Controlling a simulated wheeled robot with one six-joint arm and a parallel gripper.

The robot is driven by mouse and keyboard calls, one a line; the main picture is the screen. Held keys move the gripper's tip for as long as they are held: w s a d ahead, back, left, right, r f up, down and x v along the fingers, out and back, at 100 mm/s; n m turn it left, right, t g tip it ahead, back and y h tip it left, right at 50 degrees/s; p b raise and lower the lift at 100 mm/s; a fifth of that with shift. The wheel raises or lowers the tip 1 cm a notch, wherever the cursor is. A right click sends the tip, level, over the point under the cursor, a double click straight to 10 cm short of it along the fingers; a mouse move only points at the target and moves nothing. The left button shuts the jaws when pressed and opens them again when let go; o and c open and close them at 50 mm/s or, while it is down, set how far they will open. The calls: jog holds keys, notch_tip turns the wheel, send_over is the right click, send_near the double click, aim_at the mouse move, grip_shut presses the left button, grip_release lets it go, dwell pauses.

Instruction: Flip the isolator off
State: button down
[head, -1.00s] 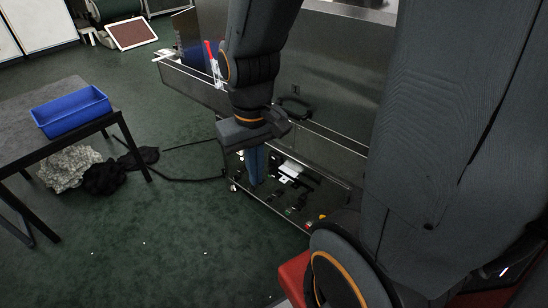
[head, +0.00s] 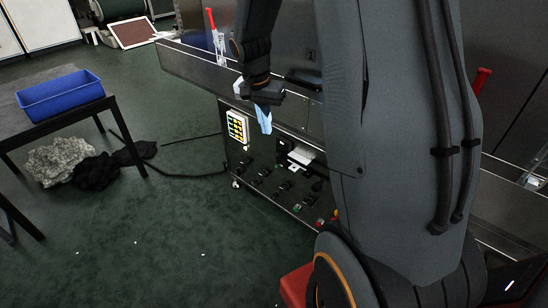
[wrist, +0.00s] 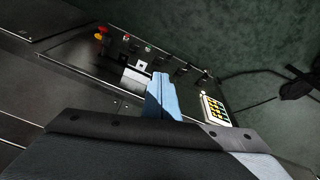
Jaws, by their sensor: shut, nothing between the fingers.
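The dark control panel (head: 255,165) on the side of the dryer carries several black switches (head: 265,172) and a white block (head: 300,155). It also shows in the wrist view (wrist: 135,50). A red and yellow knob (wrist: 100,33) sits at the panel's far end in the wrist view; in the head view it is mostly behind my arm. I cannot tell which control is the isolator. My gripper (head: 264,122) is shut and empty, its blue fingers pointing down by the panel's upper edge. In the wrist view its fingertips (wrist: 160,80) overlap the panel near the white block; contact cannot be told.
A white keypad with yellow buttons (head: 237,128) is left of my fingers. A steel trough (head: 190,65) juts out above the panel, with a red-handled lever (head: 211,20) behind it. A table with a blue bin (head: 62,97) stands left. Green floor before the panel is clear.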

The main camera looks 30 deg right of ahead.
jog(key=w+d+f+m+b, duration=0.3)
jog(key=w+d+f+b, duration=0.1)
jog(key=w+d+f, duration=0.2)
jog(key=shift+w+f+m+h, duration=0.4)
jog(key=shift+w+f, duration=0.1)
jog(key=shift+w, duration=0.2)
jog(key=b, duration=0.2)
send_near(279, 153)
jog(key=x, duration=0.5)
jog(key=shift+w+f, duration=0.1)
jog(key=shift+f, duration=0.1)
jog(key=shift+f+b, duration=0.1)
jog(key=shift+b, duration=0.25)
jog(key=shift+a+b, duration=0.15)
jog(key=shift+b, duration=0.15)
jog(key=shift+h, duration=0.3)
